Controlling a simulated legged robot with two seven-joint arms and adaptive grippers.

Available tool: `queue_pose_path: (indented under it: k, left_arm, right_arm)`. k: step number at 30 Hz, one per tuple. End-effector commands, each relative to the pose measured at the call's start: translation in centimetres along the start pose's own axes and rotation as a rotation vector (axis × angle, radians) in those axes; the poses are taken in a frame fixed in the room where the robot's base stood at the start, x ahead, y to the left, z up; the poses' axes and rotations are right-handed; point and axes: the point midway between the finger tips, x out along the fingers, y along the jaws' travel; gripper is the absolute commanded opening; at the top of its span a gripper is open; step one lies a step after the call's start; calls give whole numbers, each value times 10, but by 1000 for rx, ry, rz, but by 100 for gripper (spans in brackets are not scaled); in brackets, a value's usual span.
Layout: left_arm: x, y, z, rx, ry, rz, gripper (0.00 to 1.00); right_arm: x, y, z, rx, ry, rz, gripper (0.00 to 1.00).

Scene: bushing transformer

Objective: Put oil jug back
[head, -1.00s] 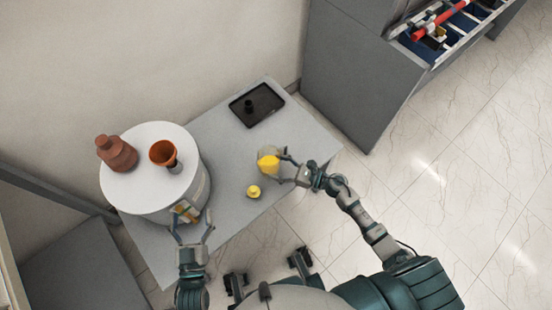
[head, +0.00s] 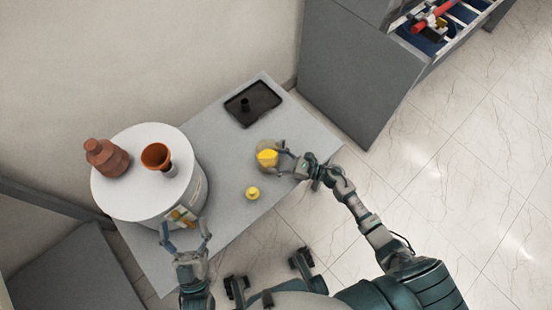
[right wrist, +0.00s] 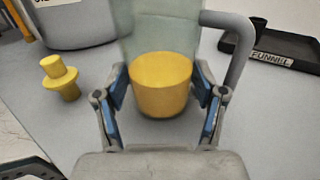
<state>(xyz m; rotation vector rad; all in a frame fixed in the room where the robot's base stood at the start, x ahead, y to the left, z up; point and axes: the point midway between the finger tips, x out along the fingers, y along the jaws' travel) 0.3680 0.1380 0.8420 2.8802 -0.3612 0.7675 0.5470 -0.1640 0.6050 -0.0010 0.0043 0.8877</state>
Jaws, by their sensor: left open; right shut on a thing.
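The oil jug (right wrist: 160,85) is a clear vessel with yellow oil in its lower part and a grey handle. In the head view the jug (head: 267,156) is over the grey table, right of its middle. My right gripper (head: 284,152) is shut on it; in the right wrist view its fingers (right wrist: 160,95) press on both sides. The jug looks upright; I cannot tell if its base touches the table. A yellow cap (head: 252,193) stands on the table near it and also shows in the right wrist view (right wrist: 60,78). My left gripper (head: 187,234) is open and empty beside the transformer.
The white round transformer (head: 130,200) carries a brown bushing (head: 106,157) and an orange funnel (head: 157,156). A black tray (head: 270,108) labelled for the funnel lies at the table's back. A grey cabinet (head: 350,80) with an open tool drawer stands at the right.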

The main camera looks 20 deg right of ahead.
Motion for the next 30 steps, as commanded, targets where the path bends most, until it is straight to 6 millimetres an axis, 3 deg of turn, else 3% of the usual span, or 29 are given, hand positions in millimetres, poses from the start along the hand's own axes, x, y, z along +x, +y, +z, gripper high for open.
queue_pose_path:
  k: [1,2,4,5,18,30]
  left_arm:
    - [0,0,1,-1,7,0,86]
    - [1,0,0,-1,11,0,86]
    - [1,0,0,-1,10,0,86]
    - [1,0,0,-1,10,0,86]
    - [2,-1,4,1,-30,-1,86]
    - [2,-2,17,8,-118,-4,86]
  right_arm:
    - [0,0,-1,0,-2,0,16]
    - [0,0,-1,0,0,0,75]
    - [0,0,-1,0,0,0,92]
    - [0,0,-1,0,0,0,95]
    - [0,0,3,-1,0,-1,95]
    - [-87,0,1,2,3,-1,95]
